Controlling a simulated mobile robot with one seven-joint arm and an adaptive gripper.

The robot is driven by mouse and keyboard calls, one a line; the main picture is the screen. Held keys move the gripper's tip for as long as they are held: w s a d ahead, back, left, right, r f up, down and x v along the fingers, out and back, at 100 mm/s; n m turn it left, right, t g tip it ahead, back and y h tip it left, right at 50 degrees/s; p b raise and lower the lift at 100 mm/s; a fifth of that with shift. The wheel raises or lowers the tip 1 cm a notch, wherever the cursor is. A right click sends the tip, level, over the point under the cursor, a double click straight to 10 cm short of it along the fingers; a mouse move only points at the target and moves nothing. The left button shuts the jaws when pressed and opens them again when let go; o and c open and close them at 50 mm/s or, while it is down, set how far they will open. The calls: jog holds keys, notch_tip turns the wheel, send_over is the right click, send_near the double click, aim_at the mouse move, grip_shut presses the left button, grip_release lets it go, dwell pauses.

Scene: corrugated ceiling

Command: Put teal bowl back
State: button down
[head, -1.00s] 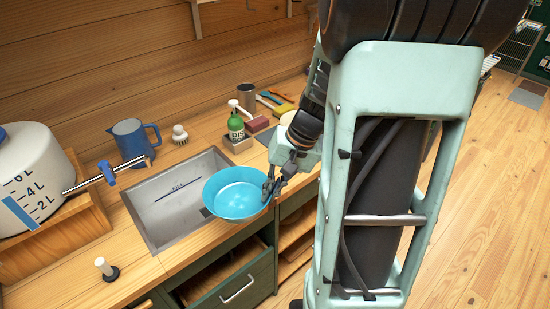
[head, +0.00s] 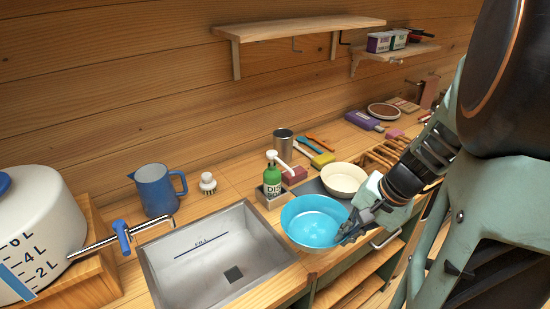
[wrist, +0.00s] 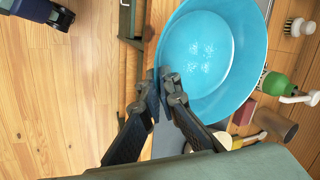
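The teal bowl (head: 314,217) is bright blue-teal and upright, with whitish specks on its inner bottom. My gripper (head: 350,236) is shut on its near right rim and holds it at the right edge of the sink. The wrist view shows the bowl (wrist: 212,50) large, with both fingers of my gripper (wrist: 164,82) pinching its rim. The bowl looks empty apart from the specks. The head view does not clearly show whether its base touches the counter.
The empty metal sink (head: 205,262) lies left of the bowl. A green soap bottle (head: 272,178) stands behind it, close by. A cream bowl (head: 344,180) sits on a dark mat behind right. A wooden shelf (head: 300,30) is bare on the wall. A blue pitcher (head: 157,190) stands left.

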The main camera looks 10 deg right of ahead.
aim_at(336, 226)
jog(key=w+f, duration=0.1)
jog(key=w, duration=0.1)
jog(key=w+f, duration=0.1)
jog(key=w, duration=0.1)
jog(key=w+d, duration=0.1)
jog(key=shift+w+f+b, duration=0.35)
jog(key=shift+w+f, duration=0.05)
jog(key=w+f, duration=0.1)
jog(key=w+f+b, duration=0.1)
jog(key=f, duration=0.1)
jog(key=w+d+f+b, duration=0.1)
jog(key=w+f, duration=0.1)
jog(key=shift+w+f+b, duration=0.2)
jog(key=shift+f+b, duration=0.05)
jog(key=shift+b, duration=0.15)
jog(key=shift+w+f+b, duration=0.2)
jog(key=shift+f+b, duration=0.7)
jog(key=shift+f, duration=0.7)
jog(key=shift+f, duration=0.1)
jog(key=shift+f, duration=0.15)
jog(key=c, duration=2.2)
grip_release()
jog(key=shift+o, duration=0.2)
